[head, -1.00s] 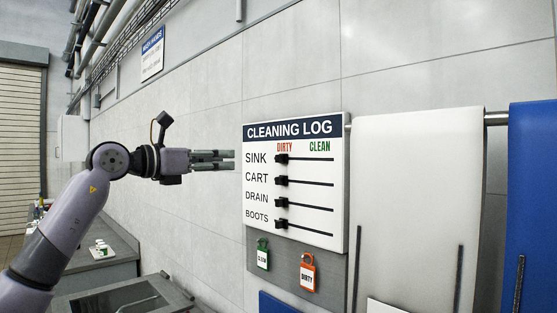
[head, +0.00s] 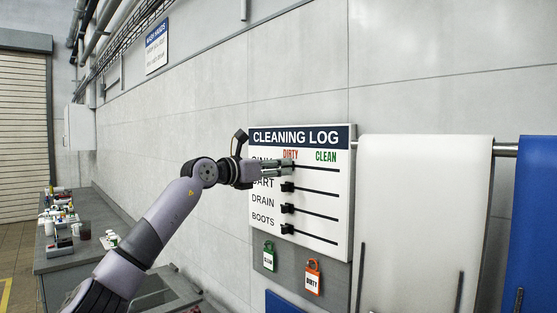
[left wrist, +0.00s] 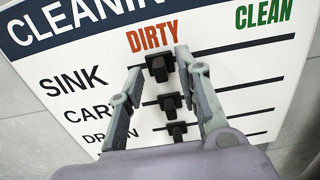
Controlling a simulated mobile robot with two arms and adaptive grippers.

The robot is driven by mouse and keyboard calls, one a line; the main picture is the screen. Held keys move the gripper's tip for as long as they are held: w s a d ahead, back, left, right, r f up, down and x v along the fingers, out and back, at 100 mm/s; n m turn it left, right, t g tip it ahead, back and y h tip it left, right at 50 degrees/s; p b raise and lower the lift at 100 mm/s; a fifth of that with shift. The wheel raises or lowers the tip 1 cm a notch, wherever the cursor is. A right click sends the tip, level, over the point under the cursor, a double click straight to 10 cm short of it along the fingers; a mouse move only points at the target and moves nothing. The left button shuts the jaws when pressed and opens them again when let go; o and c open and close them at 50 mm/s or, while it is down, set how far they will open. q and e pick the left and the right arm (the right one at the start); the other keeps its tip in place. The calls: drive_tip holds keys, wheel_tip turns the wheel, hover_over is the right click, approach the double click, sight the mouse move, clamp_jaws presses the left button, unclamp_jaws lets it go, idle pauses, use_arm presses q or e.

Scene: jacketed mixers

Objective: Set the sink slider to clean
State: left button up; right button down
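The white cleaning log board (head: 330,225) hangs on the wall with rows for sink, cart, drain and boots. The black sink slider knob (left wrist: 159,68) sits at the dirty end of its slot, below the red DIRTY label (left wrist: 153,38). The green CLEAN label (head: 326,156) is at the right. My left gripper (head: 286,167) is at the sink row and hides that knob in the head view. In the left wrist view its fingers (left wrist: 159,62) are apart, one on each side of the knob, with small gaps visible. My right gripper is not in view.
The cart (head: 287,187), drain (head: 287,208) and boots (head: 287,229) knobs sit below at the dirty side. Green (head: 269,256) and orange (head: 313,276) tags hang under the board. A white sheet (head: 420,220) hangs to the right.

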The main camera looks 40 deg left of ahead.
use_arm(q)
drive_tip(key=shift+w, duration=0.25)
drive_tip(key=shift+c, duration=0.4)
clamp_jaws()
idle(0.4)
